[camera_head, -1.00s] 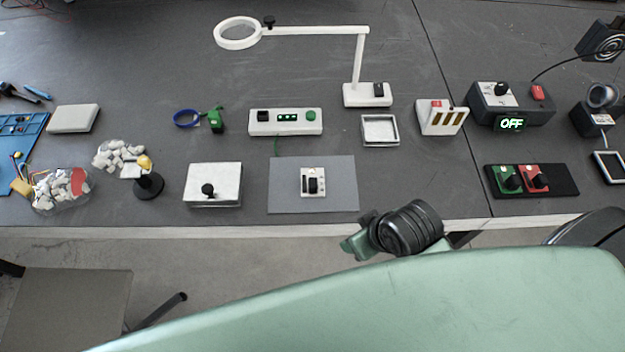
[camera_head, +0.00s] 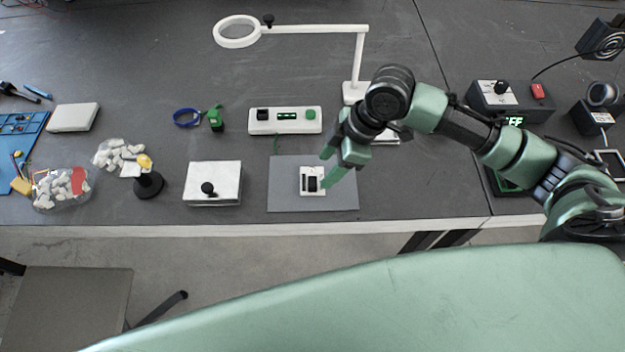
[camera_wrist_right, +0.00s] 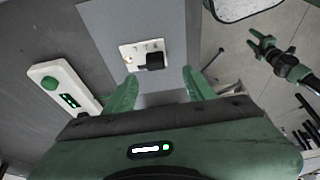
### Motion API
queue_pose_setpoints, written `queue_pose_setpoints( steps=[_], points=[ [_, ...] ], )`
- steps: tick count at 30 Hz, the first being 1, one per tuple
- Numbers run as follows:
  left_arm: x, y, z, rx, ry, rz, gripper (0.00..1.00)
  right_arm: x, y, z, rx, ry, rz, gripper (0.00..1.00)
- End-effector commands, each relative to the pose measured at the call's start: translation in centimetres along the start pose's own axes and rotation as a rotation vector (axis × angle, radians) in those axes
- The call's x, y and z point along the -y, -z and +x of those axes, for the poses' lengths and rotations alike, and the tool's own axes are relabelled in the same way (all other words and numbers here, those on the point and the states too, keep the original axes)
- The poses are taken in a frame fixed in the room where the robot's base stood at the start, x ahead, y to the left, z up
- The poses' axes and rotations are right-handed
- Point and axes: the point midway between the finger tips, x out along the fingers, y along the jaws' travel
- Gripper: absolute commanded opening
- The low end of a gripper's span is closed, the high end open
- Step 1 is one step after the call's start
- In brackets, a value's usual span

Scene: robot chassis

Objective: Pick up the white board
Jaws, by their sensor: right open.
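The small white board (camera_head: 307,188) with a black part (camera_head: 312,183) lies flat on a grey mat (camera_head: 285,195) near the table's front edge. In the right wrist view the white board (camera_wrist_right: 131,58) lies just beyond and between the fingertips, with its black block (camera_wrist_right: 151,61) on the side toward the gripper. My right gripper (camera_head: 334,168) is over the mat, close to the board's right side. In the wrist view its two green fingers (camera_wrist_right: 158,84) are spread with nothing between them.
A white control box (camera_head: 265,127) with a green button stands behind the mat. A white box with a black knob (camera_head: 225,172) is to the left. A magnifier lamp (camera_head: 300,31) stands at the back. The table's front edge (camera_head: 270,225) is close to the mat.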

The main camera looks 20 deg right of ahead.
Motion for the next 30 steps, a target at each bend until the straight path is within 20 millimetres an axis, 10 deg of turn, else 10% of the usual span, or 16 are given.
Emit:
queue_pose_setpoints(
  steps=[25,30],
  points=[
    [0.1,0.0,-1.2,0.002,0.000,0.000,0.46,-0.7,0.0,7.5,0.000,0.001,-0.001,0.55],
    [0.1,0.0,-1.2,0.001,0.001,-0.001,0.46,-0.7,-0.1,7.4,0.000,0.001,-0.001,0.13]
  ],
)
